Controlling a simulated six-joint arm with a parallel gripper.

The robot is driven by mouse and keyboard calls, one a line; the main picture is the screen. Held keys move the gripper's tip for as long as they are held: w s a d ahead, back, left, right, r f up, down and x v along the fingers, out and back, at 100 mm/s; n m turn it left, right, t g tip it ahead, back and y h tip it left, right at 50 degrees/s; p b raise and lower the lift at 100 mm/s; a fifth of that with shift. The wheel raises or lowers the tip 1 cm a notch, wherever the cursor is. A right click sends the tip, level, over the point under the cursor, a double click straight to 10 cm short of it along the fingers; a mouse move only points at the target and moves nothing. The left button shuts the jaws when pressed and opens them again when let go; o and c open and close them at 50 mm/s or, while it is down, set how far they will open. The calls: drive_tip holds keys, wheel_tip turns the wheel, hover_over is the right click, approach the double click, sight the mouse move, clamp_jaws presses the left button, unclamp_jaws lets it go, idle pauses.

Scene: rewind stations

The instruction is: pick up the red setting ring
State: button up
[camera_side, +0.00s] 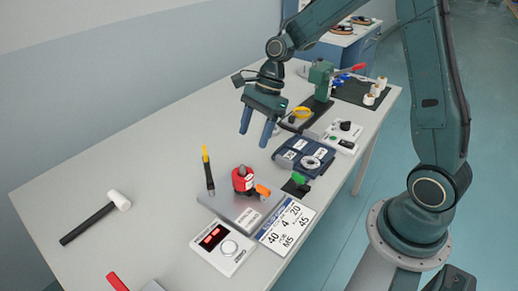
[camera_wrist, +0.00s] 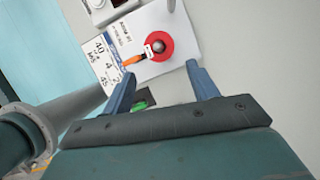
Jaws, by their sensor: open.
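The red setting ring (camera_side: 238,184) appears as a squat red round piece with a dark knob on top and a white label on its side. It sits on a grey plate (camera_side: 219,203) near the middle of the bench. In the wrist view the red piece (camera_wrist: 165,38) is seen from above as a red disc around a grey knob, beyond my fingertips. My gripper (camera_side: 256,131) is open and empty, raised above the bench, up and to the right of the ring in the side view. Both fingers also show in the wrist view (camera_wrist: 160,74), apart from the ring.
An orange-handled piece (camera_side: 263,190) adjoins the ring's right side. A display box (camera_side: 222,246) and number card (camera_side: 286,225) lie in front. A green-topped block (camera_side: 297,184) and dark blue case (camera_side: 304,155) are right. Bench left is mostly clear.

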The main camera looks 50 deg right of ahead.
sight(243, 174)
drive_tip(key=shift+x, duration=4)
drive_tip(key=shift+f, duration=0.1)
drive_tip(key=shift+x, duration=2.5)
drive_tip(key=shift+s+d+f, duration=0.1)
drive_tip(key=shift+d, duration=0.1)
drive_tip(key=c, duration=0.8)
wheel_tip(243, 174, up, 20)
drive_tip(key=shift+r, duration=0.1)
